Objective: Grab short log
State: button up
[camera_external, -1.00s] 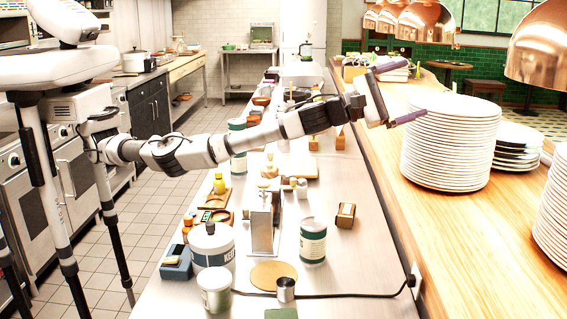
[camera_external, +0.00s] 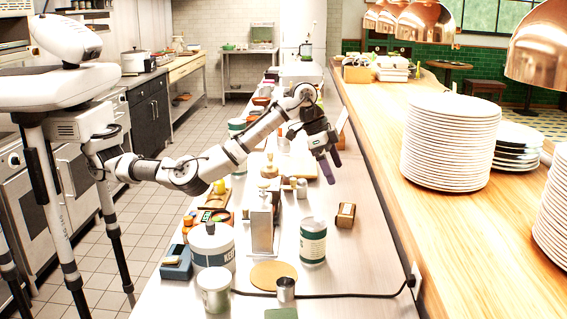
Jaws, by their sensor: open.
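A small brown block (camera_external: 346,215) with a lighter, golden-brown face lies on the steel counter, right of the white-and-green tin. It may be the short log, but I cannot tell for sure at this size. My gripper (camera_external: 332,167) has purple fingers and points down over the counter, farther back than the brown block and above it. It is open, and I see nothing between its fingers. The fingers overlap closely in this view, so the gap between them is hard to see.
A white-and-green tin (camera_external: 313,242), an upright metal holder (camera_external: 262,228) and a white tub (camera_external: 214,290) crowd the counter. A black cable (camera_external: 350,295) crosses the front. The raised wooden ledge (camera_external: 395,205) on the right bears a tall plate stack (camera_external: 450,145). Steel counter right of the brown block is clear.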

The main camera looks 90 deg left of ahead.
jog(key=p, duration=0.2)
send_near(345, 208)
jog(key=x, duration=0.5)
jog(key=shift+w+d, duration=0.15)
jog(key=shift+d, duration=0.2)
jog(key=shift+a+p+x, duration=0.15)
jog(key=shift+p+x, duration=0.2)
jog(key=shift+x, duration=0.9)
jog(key=shift+a+p+x, duration=0.1)
jog(key=shift+p+x, duration=0.25)
jog(key=shift+x, duration=0.9)
jog(key=c, duration=1)
